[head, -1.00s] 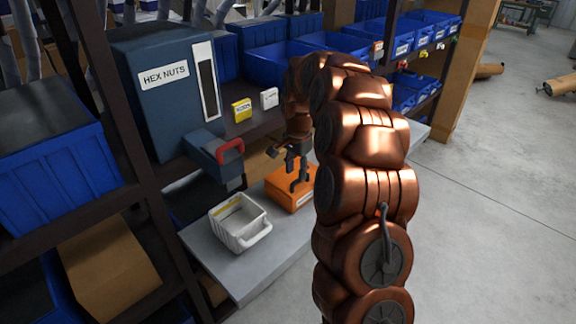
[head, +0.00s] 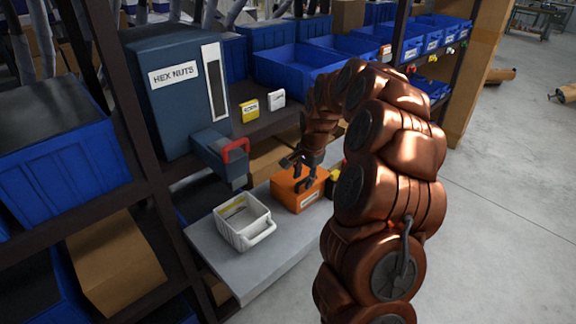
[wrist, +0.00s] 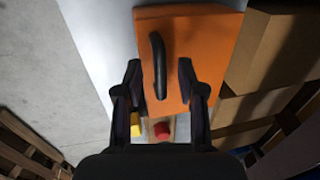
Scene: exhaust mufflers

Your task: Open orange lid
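The orange lid (wrist: 190,45) has a black bar handle (wrist: 158,65) and fills the upper middle of the wrist view. The orange box with the lid (head: 299,190) sits on the grey shelf in the head view, a white label on its front. My gripper (wrist: 160,78) is open, with one finger on each side of the near part of the handle in the wrist view. Whether the fingers touch the handle or lid cannot be told. In the head view my gripper (head: 301,175) is just above the orange box and hides part of its top.
A white bin (head: 243,224) stands left of the orange box on the grey shelf (head: 250,272). The hex nuts dispenser (head: 178,95) with a red handle is behind. A yellow object (wrist: 135,127) and a red object (wrist: 162,130) show below the lid.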

